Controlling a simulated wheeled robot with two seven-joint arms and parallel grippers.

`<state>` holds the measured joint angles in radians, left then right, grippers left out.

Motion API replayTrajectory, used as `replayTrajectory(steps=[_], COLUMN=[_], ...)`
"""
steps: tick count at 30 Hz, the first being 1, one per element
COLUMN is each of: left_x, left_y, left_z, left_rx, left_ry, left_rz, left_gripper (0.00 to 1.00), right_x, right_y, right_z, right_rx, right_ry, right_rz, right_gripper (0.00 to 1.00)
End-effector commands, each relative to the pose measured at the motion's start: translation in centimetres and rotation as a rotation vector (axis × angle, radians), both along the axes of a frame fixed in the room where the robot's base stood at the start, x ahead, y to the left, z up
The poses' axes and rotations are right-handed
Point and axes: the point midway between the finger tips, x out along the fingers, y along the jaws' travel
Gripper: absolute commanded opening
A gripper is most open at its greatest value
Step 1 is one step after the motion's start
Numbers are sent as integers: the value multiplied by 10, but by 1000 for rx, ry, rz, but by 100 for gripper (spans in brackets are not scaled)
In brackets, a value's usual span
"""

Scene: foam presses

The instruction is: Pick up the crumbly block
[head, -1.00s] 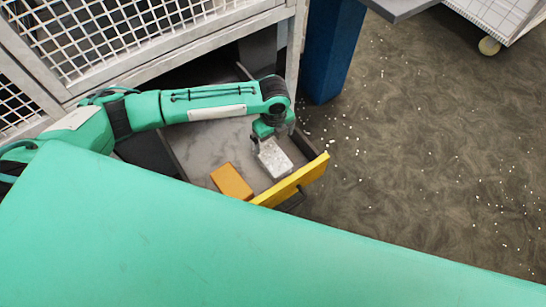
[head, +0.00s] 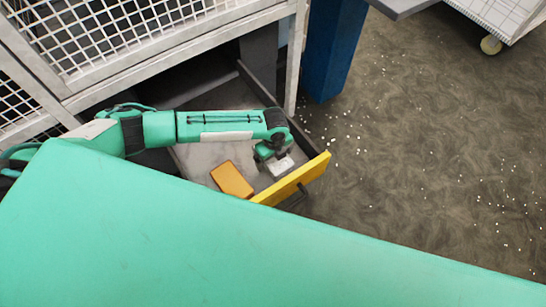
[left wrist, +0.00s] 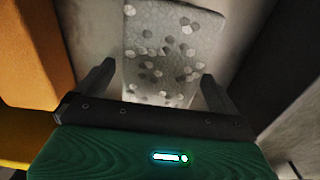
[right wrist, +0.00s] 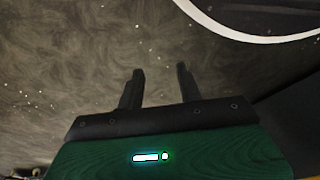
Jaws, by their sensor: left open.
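The crumbly block is a pale grey-white speckled block (head: 282,167) lying in the open drawer (head: 208,150) close to its yellow front. My left gripper (head: 270,160) is over it and hides part of it in the head view. In the left wrist view the block (left wrist: 172,45) shows pitted spots, and the open fingers of my left gripper (left wrist: 155,85) stand one on each side of its near end, with small gaps. I cannot tell how far down they reach. My right gripper (right wrist: 159,82) has its fingers apart with nothing between them, over the dark floor.
An orange block (head: 232,179) lies left of the crumbly block in the drawer. The yellow drawer front (head: 295,182) and the dark side wall bound the space. A white mesh cage (head: 120,40) stands behind, a blue post (head: 333,50) to the right. White crumbs dot the floor.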

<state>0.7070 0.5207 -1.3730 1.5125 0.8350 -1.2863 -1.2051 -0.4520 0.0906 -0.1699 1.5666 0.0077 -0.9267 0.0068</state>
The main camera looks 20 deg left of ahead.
Motion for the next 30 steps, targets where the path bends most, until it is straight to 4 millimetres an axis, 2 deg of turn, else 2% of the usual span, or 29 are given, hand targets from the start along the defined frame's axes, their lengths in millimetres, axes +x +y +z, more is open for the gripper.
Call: replayTrajectory(steps=[3,10,18,23,26,30], left_x=[0,0,0,1,1,2], left_y=[0,0,0,0,0,0], left_z=[1,1,1,9,21,49], left_rx=[0,0,-1,-1,0,-2], left_ry=[0,0,-1,-2,-2,-5], left_rz=[0,0,0,0,0,0], left_gripper=[96,51,50,50,50,50], right_x=[1,0,-1,0,-1,-3], right_y=[0,0,0,0,-1,-2], right_z=[2,0,-1,0,-2,-8], right_rx=[1,0,-1,-1,-2,-3], right_ry=[-4,2,3,2,2,0], right_rz=[0,0,0,0,1,0], right_gripper=[36,36,36,36,36,36])
